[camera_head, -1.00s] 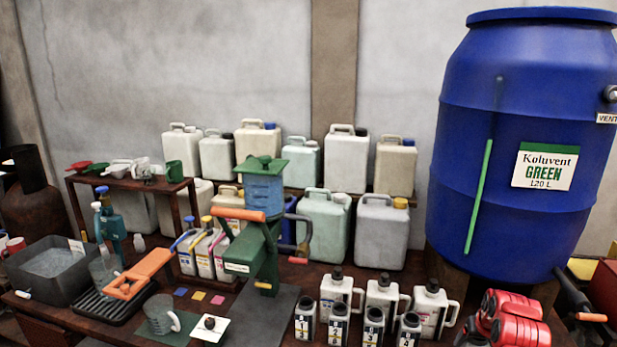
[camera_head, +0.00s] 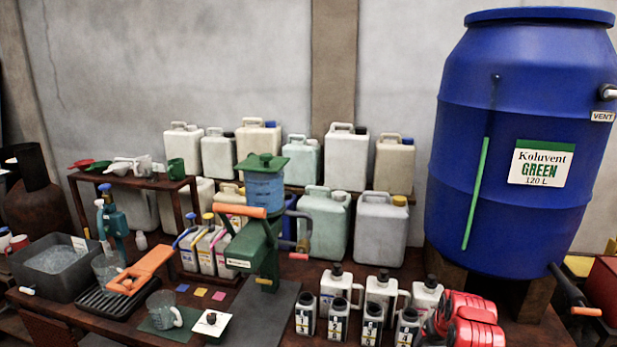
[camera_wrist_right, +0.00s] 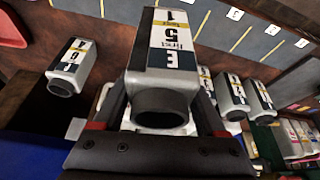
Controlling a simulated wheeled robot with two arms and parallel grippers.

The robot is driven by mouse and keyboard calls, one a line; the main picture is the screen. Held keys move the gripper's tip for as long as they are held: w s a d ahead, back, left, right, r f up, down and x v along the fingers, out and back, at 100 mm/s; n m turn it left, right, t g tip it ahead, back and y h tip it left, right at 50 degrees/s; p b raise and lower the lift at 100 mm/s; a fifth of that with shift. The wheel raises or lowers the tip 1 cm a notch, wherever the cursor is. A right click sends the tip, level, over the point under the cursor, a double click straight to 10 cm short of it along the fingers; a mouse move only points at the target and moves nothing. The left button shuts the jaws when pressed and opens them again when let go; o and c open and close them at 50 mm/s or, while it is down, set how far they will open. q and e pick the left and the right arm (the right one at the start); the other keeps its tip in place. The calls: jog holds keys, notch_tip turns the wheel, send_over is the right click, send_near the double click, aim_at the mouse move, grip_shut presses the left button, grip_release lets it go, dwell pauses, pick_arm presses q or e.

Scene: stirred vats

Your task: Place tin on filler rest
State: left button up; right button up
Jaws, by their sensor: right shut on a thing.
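My right gripper (camera_head: 432,325) shows as a red body at the lower right of the head view, beside the front row of tins. In the wrist view my right gripper (camera_wrist_right: 160,112) is shut on a grey tin (camera_wrist_right: 165,78) with a black and white label reading 5. The tin's dark round mouth faces the wrist camera. In the head view I cannot make out the held tin clearly. The green filler (camera_head: 258,240) with a blue cylinder stands at mid table, to the left of the gripper and apart from it. I cannot pick out its rest clearly. My left gripper is out of view.
Several small labelled tins (camera_head: 338,322) stand in front of white handled jugs (camera_head: 338,288). A blue vat (camera_head: 500,220) stands at the right. Larger canisters (camera_head: 378,228) line the back. A grey mat (camera_head: 268,312) before the filler looks clear. Another tin (camera_wrist_right: 72,65) shows in the wrist view.

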jog(key=s+a, duration=0.9)
jog(key=a, duration=0.5)
jog(key=shift+a+f+n, duration=0.3)
jog(key=shift+a+f, duration=0.1)
jog(key=shift+f, duration=0.05)
